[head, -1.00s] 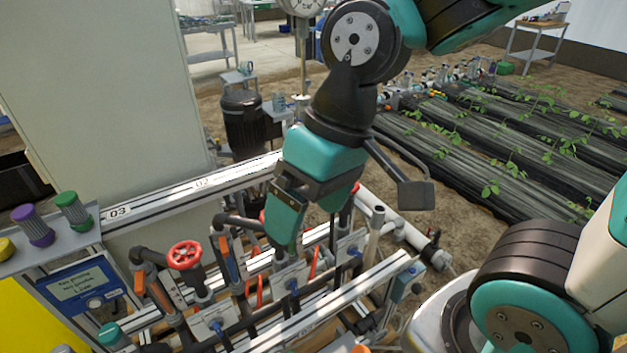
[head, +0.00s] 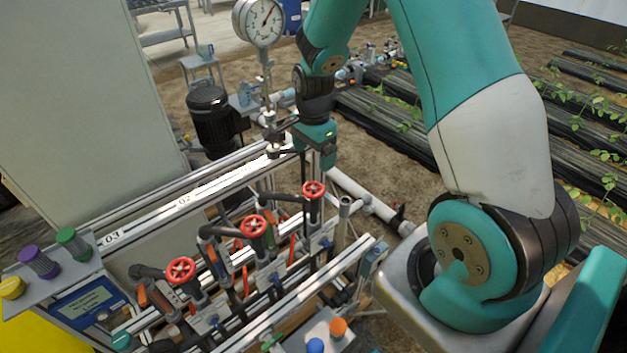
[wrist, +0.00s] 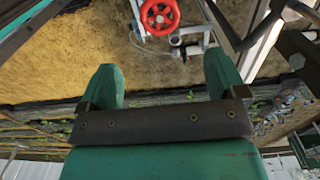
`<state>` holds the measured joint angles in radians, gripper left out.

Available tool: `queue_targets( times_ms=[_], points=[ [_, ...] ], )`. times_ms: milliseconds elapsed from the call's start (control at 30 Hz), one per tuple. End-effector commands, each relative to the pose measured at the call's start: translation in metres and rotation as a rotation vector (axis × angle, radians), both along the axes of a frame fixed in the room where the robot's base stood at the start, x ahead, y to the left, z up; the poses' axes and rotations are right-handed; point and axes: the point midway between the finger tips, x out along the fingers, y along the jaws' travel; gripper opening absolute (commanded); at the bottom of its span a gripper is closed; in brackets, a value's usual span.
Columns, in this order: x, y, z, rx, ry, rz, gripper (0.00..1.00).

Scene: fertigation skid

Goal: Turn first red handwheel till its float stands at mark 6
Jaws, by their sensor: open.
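Three red handwheels stand in a slanting row on the pipe skid in the head view: a near one (head: 181,270), a middle one (head: 253,226) and a far one (head: 313,190). I see no number on any wheel. My gripper (head: 322,160) is above and behind the far wheel, apart from it. In the wrist view my gripper (wrist: 163,75) is open with nothing between its fingers. One red handwheel (wrist: 160,16) shows beyond the fingertips there, at the top edge. The floats and their marks are too small to read.
A rail (head: 150,216) marked 03 and 02 runs behind the wheels. A dial gauge (head: 259,22) rises beside my arm. Coloured knobs (head: 72,241) sit on the left panel. Orange and blue buttons (head: 338,327) are in front. Planted beds (head: 400,113) lie beyond.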

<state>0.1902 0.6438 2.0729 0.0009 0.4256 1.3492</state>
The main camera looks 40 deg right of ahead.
Motion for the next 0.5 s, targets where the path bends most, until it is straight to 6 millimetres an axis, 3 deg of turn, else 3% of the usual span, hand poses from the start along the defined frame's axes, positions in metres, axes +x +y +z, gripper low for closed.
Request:
queue_targets(
  times_ms=[300,500],
  points=[
    [-0.001,0.001,-0.068,0.002,0.004,0.003,0.9],
    [0.0,0.001,-0.095,0.001,0.001,0.003,0.9]
  ],
)
